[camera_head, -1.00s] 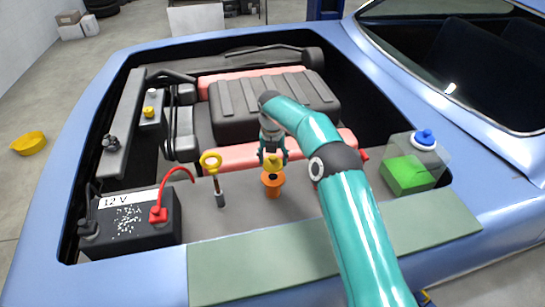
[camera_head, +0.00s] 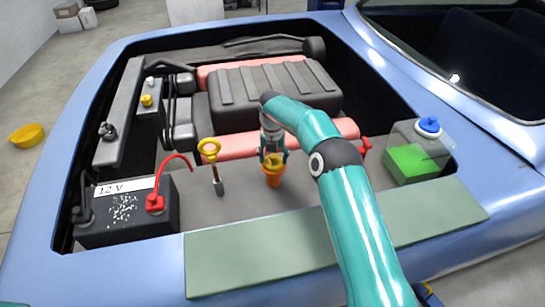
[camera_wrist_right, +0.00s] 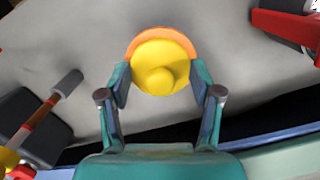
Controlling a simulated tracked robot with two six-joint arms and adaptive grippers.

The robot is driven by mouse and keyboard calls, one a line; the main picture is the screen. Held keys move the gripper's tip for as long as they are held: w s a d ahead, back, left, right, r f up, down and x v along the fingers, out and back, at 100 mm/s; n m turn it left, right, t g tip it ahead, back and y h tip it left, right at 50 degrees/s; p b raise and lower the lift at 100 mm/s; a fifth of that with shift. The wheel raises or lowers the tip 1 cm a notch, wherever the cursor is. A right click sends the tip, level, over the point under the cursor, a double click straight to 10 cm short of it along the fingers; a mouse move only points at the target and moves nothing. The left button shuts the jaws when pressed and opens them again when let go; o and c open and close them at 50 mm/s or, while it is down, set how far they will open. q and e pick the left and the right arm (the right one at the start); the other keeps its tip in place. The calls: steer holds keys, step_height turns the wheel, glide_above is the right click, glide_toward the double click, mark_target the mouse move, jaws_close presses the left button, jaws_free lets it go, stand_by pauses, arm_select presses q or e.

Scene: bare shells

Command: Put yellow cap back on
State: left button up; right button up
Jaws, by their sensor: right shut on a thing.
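The yellow cap (camera_wrist_right: 160,68), round with a raised knob, sits between the fingers of my right gripper (camera_head: 273,158). It also shows small in the head view (camera_head: 273,159). The orange filler neck (camera_head: 273,174) stands upright in the engine bay right under the cap. In the right wrist view the orange rim (camera_wrist_right: 160,36) shows as a crescent beyond the cap, so the two are not fully lined up in that picture. Whether the cap touches or is seated on the neck is hard to tell. My left gripper is not in view.
A dipstick with a yellow ring (camera_head: 209,148) stands left of the neck. A black battery (camera_head: 125,215) is farther left, the blue-capped tank of green fluid (camera_head: 412,160) at right. The ribbed engine cover (camera_head: 265,98) lies behind. A green mat (camera_head: 262,262) covers the front edge.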

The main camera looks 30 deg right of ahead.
steer(key=shift+r+p, duration=0.2)
steer(key=shift+p, duration=0.25)
stand_by(0.9)
steer(key=shift+f+p, duration=0.2)
steer(key=shift+p, duration=0.2)
stand_by(1.2)
stand_by(0.4)
steer(key=o, duration=1.1)
steer(key=shift+o, duration=0.7)
steer(key=shift+s, duration=0.1)
